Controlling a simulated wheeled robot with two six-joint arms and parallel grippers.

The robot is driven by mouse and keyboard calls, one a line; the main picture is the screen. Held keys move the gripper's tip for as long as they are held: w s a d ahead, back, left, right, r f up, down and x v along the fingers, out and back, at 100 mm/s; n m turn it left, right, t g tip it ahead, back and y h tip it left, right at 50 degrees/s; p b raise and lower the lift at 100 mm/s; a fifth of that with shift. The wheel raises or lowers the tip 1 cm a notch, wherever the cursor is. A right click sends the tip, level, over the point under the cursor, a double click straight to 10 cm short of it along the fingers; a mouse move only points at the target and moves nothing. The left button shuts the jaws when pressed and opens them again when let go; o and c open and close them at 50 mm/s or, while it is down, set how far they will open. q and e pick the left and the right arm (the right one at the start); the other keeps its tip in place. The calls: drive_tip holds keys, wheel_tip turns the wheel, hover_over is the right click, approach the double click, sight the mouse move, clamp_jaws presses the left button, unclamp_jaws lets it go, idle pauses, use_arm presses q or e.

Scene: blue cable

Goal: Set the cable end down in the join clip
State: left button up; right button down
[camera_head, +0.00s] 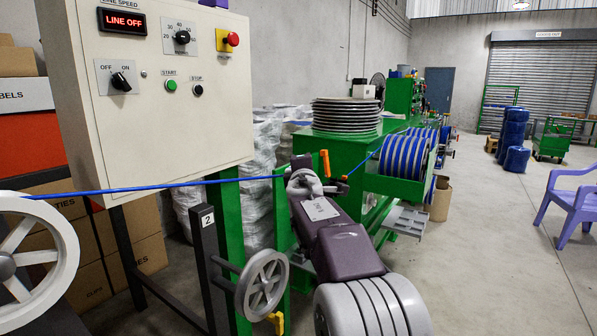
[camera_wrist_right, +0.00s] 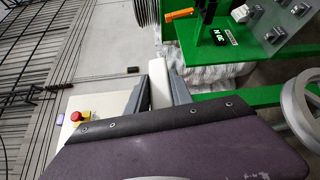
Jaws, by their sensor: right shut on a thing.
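The blue cable (camera_head: 160,187) runs in the head view from the white wheel at the left, past the control box, to my right gripper (camera_head: 303,180). My right gripper is shut on the cable near its end; the fingers hide the end itself. Orange clip parts (camera_head: 325,163) stand just right of the gripper, at the green machine; which of them is the join clip I cannot tell. A short blue cable (camera_head: 362,162) leads from them toward the blue reels. My left gripper is out of view.
The control box (camera_head: 165,80), reading LINE OFF, hangs above the cable at the left. A handwheel (camera_head: 262,284) and a dark post (camera_head: 206,240) marked 2 stand below it. The green machine (camera_head: 345,145) carries blue reels (camera_head: 405,155).

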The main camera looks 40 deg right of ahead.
drive_tip(key=w+d+f+b, duration=0.2)
drive_tip(key=d+f+b, duration=0.1)
drive_tip(key=d+f, duration=0.2)
drive_tip(key=w+d+f+b, duration=0.2)
drive_tip(key=d+f+b, duration=0.1)
drive_tip(key=d+f, duration=0.3)
drive_tip(key=shift+w+d, duration=0.25)
drive_tip(key=shift+d, duration=0.5)
